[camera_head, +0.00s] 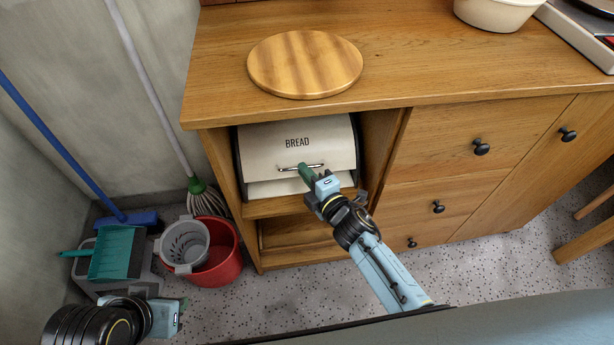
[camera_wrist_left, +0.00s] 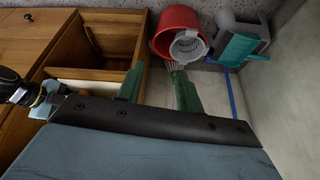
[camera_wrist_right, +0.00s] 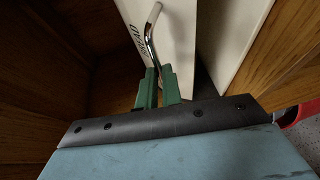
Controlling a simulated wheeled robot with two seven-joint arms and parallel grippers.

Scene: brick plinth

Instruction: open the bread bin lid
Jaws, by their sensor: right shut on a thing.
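The bread bin (camera_head: 259,145) is cream with dark sides and sits in the open upper compartment of the wooden cabinet. Its lid (camera_head: 325,135) bears the word BREAD and a metal bar handle (camera_head: 286,169). In the right wrist view, the green fingers (camera_wrist_right: 158,82) close around the shiny bar (camera_wrist_right: 150,36). A dark gap shows there between the lid (camera_wrist_right: 175,40) and a second cream panel (camera_wrist_right: 234,38). My left gripper (camera_wrist_left: 160,88) is open and empty, away from the bin.
A round wooden board (camera_head: 305,64) lies on the cabinet top (camera_head: 420,65). Drawers with black knobs (camera_head: 481,146) are right of the bin.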

